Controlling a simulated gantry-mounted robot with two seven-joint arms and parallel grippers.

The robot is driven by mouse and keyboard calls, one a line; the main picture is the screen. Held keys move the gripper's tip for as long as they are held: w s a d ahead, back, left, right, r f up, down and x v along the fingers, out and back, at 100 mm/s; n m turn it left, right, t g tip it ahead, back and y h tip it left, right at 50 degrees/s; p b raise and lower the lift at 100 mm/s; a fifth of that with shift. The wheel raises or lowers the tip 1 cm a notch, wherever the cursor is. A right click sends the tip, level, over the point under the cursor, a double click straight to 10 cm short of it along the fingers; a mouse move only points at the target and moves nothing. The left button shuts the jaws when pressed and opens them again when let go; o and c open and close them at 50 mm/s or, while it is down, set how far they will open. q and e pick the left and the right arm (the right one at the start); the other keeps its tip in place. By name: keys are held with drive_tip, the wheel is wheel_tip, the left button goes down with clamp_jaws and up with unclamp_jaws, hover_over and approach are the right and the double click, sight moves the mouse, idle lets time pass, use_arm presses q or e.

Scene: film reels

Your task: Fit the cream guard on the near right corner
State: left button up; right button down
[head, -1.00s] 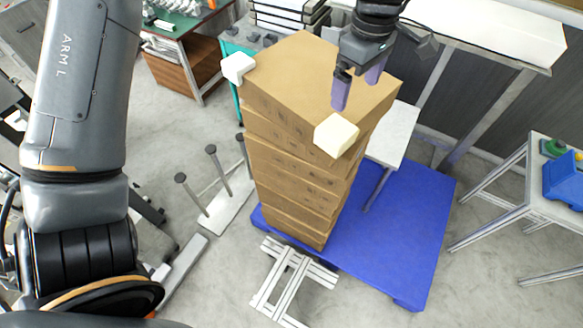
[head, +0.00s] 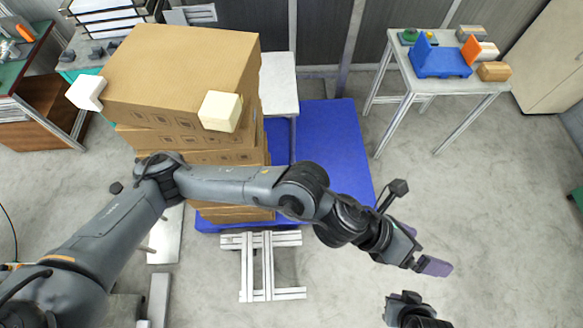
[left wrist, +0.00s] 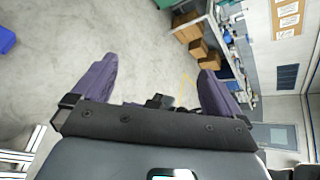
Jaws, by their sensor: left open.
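The cream guard (head: 220,110) sits over the near right corner of the top carton (head: 180,65). It covers part of the top and sides there, and no gripper touches it. A white guard (head: 88,92) sits at the near left corner. My left gripper (head: 436,265) is well to the right of the stack and below it in the head view, over open floor. Its two purple fingers are spread wide with nothing between them in the left wrist view (left wrist: 158,80). Right gripper fingers do not show in any view.
The carton stack stands on a blue pallet (head: 335,140). A white-topped table (head: 415,85) at the right holds a blue holder (head: 440,60) and several small blocks. A metal frame (head: 262,268) lies before the stack. Floor at right is clear.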

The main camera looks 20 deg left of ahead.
use_arm(q)
drive_tip(key=w+a+n+t+y, duration=0.25)
drive_tip(key=a+n+t, duration=0.2)
drive_tip(key=n, duration=0.55)
drive_tip(key=w+a+n+t+y, duration=0.1)
drive_tip(key=w+a+n+t, duration=0.4)
drive_tip(key=n, duration=0.6)
drive_tip(key=s+a+f+n+g+y, duration=0.1)
drive_tip(key=a+f+n+y, duration=0.1)
drive_tip(key=a+f+n, duration=0.3)
drive_tip(key=s+a+f+n+g+y, duration=0.1)
drive_tip(key=a+n+g+y, duration=0.15)
drive_tip(key=a, duration=0.35)
drive_tip(key=s+a+f+n+g+y, duration=0.2)
drive_tip(key=s+a+f+n, duration=0.4)
drive_tip(key=a, duration=0.3)
drive_tip(key=s+a+f+n+g+y, duration=0.2)
drive_tip(key=s+a+f+n, duration=0.3)
drive_tip(key=s+a, duration=0.3)
drive_tip(key=shift+s+a+f+n+g, duration=0.15)
drive_tip(key=shift+a+f+n+g, duration=0.35)
drive_tip(key=shift+a, duration=0.5)
drive_tip(key=shift+r, duration=0.15)
wheel_tip(320, 180, up, 9)
drive_tip(key=p, duration=0.9)
